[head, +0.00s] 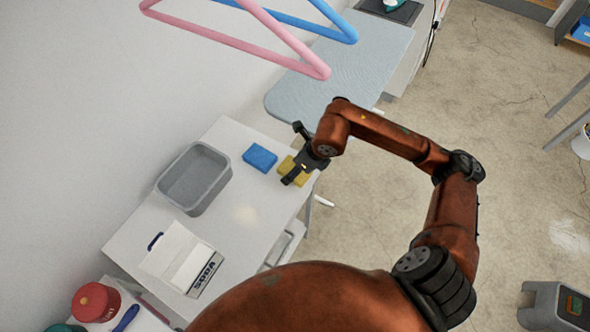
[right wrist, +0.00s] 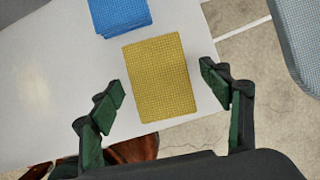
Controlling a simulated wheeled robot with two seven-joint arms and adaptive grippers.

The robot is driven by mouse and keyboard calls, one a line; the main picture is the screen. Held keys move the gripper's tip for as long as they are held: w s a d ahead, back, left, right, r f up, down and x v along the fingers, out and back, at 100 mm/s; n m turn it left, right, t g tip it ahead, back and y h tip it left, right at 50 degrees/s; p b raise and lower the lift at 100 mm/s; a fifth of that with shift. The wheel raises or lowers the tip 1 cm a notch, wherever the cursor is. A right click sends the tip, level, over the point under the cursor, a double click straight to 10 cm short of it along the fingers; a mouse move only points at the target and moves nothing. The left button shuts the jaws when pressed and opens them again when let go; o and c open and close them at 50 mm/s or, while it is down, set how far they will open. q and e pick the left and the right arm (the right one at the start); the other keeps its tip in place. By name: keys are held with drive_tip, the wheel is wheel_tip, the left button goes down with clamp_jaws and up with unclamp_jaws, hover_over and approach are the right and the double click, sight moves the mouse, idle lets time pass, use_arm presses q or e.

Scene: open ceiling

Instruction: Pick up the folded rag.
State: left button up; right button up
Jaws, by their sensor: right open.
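A yellow folded rag (head: 285,169) lies flat on the white table (head: 250,226), close to its right edge. It also shows in the right wrist view (right wrist: 160,75), squarely in front of the jaws. A blue folded cloth (head: 260,158) lies just left of it on the same table, and is partly cut off in the right wrist view (right wrist: 119,15). My right gripper (head: 295,156) is open and empty over the yellow rag, with one finger to each side of it. The gripper hides part of the rag in the head view. My left gripper is not in view.
A grey basin (head: 203,187) stands left of the cloths. A white box marked SODA (head: 186,262) and a red-lidded jar (head: 94,301) are nearer. An ironing board (head: 345,68) stands behind the table. Pink and blue hanging bars cross above.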

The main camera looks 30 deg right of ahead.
drive_tip(key=shift+f, duration=0.2)
drive_tip(key=shift+c, duration=0.7)
drive_tip(key=c, duration=1.1)
